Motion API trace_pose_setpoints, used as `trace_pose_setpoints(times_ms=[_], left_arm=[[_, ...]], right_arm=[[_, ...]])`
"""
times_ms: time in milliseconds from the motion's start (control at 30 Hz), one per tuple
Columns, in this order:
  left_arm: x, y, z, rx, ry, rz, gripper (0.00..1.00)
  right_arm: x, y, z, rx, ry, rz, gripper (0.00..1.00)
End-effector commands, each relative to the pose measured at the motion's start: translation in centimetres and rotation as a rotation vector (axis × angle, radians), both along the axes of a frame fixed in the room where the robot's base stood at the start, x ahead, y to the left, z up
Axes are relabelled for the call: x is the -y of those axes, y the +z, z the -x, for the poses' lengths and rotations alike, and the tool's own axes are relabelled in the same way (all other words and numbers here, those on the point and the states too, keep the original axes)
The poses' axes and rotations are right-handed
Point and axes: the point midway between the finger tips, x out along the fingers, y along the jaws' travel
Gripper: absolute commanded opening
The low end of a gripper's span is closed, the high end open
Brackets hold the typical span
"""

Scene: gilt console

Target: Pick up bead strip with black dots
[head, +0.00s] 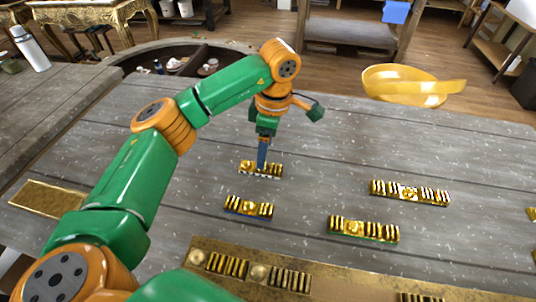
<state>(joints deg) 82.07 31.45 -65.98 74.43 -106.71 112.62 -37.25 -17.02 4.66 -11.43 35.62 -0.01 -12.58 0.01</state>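A gold bead strip (246,168) with a dark-and-white dotted front edge, seemingly the one with black dots, lies on the grey plank table. My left gripper (262,164) points straight down at the middle of this strip, its fingertips at or just above it. The fingers overlap in this view, so I cannot tell whether they are open or shut, or whether they touch the strip. The strip's middle is partly hidden behind them. My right gripper is not in view.
Similar gold strips lie nearby: one with a blue edge (249,208), one with a green edge (363,230), one with a pale edge (410,193). A long gilt piece (330,281) runs along the front.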

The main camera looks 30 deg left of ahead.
Motion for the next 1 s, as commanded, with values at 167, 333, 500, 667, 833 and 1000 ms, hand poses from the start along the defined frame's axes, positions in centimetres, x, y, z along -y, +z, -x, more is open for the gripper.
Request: trace_pose_setpoints(times_ms=[167,333,500,667,833,1000], left_arm=[[-0.5,-2.9,0.1,-0.007,0.000,0.000,0.78],[-0.8,-5.2,0.1,-0.001,0.000,-0.001,0.78],[-0.8,-5.3,0.0,0.000,0.000,0.000,0.78],[-0.8,-5.3,0.0,0.000,0.000,0.000,0.37],[-0.7,-5.3,0.0,0.000,0.000,0.000,0.00],[-0.7,-5.3,0.0,0.000,0.000,0.000,0.00]], right_arm=[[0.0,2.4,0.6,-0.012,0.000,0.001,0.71],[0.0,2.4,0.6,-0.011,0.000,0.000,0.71],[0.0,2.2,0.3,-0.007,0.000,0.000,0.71],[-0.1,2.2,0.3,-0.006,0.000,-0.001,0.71],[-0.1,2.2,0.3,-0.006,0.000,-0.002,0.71],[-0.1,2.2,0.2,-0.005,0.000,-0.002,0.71]])
